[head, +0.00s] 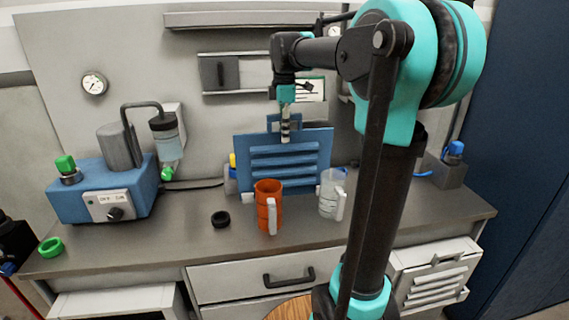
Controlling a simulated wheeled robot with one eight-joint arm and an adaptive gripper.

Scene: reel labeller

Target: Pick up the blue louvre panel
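The blue louvre panel (309,160) stands roughly upright at the back of the counter, its several horizontal slats facing me. An orange mug and a clear jug hide parts of its lower edge. My gripper (285,139) points down at the panel's top middle, and its narrow fingers overlap the upper edge and a raised blue tab in the head view. I cannot tell whether the fingers touch or hold the panel, or whether they are open or shut.
The orange mug (268,205) and clear jug (329,195) stand in front of the panel. A blue machine (75,200) with a pump and bottle is at the left. A black ring (220,219) and green ring (50,247) lie on the counter (180,235). The front middle is mostly clear.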

